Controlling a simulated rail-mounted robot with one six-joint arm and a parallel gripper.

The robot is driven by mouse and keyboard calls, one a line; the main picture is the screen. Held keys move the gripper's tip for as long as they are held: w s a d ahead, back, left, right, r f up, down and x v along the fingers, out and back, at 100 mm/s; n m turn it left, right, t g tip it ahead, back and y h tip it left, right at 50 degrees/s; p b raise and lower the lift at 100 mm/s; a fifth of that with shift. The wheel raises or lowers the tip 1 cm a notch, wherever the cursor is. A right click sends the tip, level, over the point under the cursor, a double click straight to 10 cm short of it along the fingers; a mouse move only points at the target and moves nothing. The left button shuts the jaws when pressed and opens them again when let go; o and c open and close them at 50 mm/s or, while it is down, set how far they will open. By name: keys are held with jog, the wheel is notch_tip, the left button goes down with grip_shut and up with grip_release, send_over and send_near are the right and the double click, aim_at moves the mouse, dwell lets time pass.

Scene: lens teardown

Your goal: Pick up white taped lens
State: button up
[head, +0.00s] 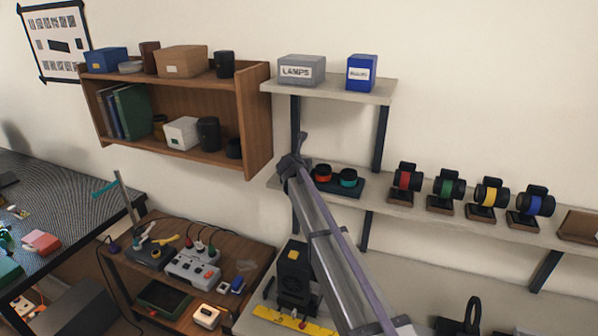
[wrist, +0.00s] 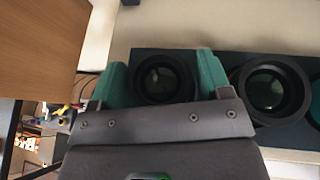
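My gripper (head: 291,163) is at the left end of the dark lens tray (head: 336,189) on the lower wall shelf. In the wrist view its two teal fingers (wrist: 162,62) stand apart, one on each side of a black lens (wrist: 163,80). I cannot tell whether they touch it. No white tape shows on this lens, and in the head view the gripper and arm hide it. An orange-banded lens (head: 322,173) and a teal-banded lens (head: 347,178) sit on the tray to its right. A neighbouring black lens (wrist: 270,90) is close to the right finger in the wrist view.
Several lenses with coloured bands stand on small stands along the shelf (head: 405,212) to the right. A wooden wall cabinet (head: 258,125) is close on the left. An upper shelf (head: 335,91) holds a lamps box (head: 301,70) and a blue box (head: 361,72).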

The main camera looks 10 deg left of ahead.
jog(key=c, duration=0.7)
jog(key=shift+c, duration=0.2)
jog(key=shift+r, duration=0.1)
